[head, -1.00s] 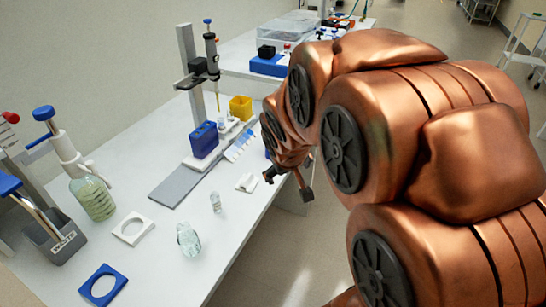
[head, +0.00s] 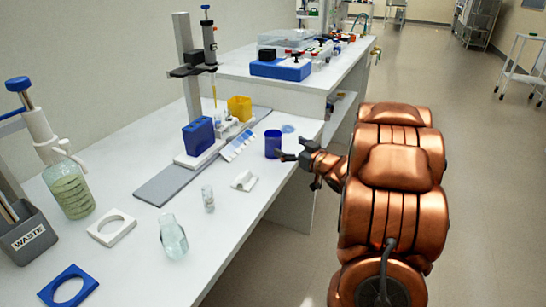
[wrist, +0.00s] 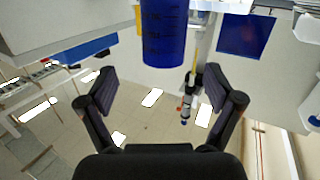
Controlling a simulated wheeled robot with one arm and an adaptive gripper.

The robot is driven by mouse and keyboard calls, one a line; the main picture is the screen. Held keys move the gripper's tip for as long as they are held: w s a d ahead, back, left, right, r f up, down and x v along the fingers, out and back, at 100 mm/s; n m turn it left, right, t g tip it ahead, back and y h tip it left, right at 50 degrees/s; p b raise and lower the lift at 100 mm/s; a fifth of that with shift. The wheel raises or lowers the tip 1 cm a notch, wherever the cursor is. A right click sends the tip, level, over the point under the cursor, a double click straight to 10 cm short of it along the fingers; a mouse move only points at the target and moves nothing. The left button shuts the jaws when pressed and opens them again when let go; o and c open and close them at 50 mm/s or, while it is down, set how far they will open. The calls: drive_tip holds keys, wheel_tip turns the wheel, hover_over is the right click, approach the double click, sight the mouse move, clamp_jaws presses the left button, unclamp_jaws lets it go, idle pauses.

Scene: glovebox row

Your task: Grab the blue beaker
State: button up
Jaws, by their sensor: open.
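The blue beaker (head: 273,144) stands upright on the white bench near its right edge in the head view. In the wrist view the beaker (wrist: 163,35) shows at the top centre, beyond and between my fingers. My gripper (head: 281,156) is at the bench edge, just right of the beaker, with its fingers pointing towards it. In the wrist view my gripper (wrist: 162,95) has its two dark fingers spread wide with nothing between the tips. Whether a finger touches the beaker is hard to tell.
A blue block (head: 199,137) on a stand and a yellow container (head: 240,108) are left of the beaker. A white holder (head: 244,181), a small vial (head: 208,199) and a glass flask (head: 173,236) stand nearer.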

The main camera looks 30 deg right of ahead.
sight(279, 142)
drive_tip(key=shift+s+a+f+t+y+b, duration=0.1)
drive_tip(key=shift+s+f+t+y+b, duration=0.35)
drive_tip(key=shift+y, duration=0.35)
drive_tip(key=shift+w+a, duration=0.15)
drive_tip(key=shift+w, duration=0.45)
drive_tip(key=shift+w+a+b, duration=0.15)
drive_tip(key=shift+w+b, duration=0.05)
drive_tip(key=shift+w, duration=1.45)
drive_tip(key=shift+w+a+b, duration=0.1)
drive_tip(key=shift+w+b, duration=0.1)
drive_tip(key=shift+w, duration=1.4)
drive_tip(key=c, duration=1.3)
drive_tip(key=shift+r, duration=0.2)
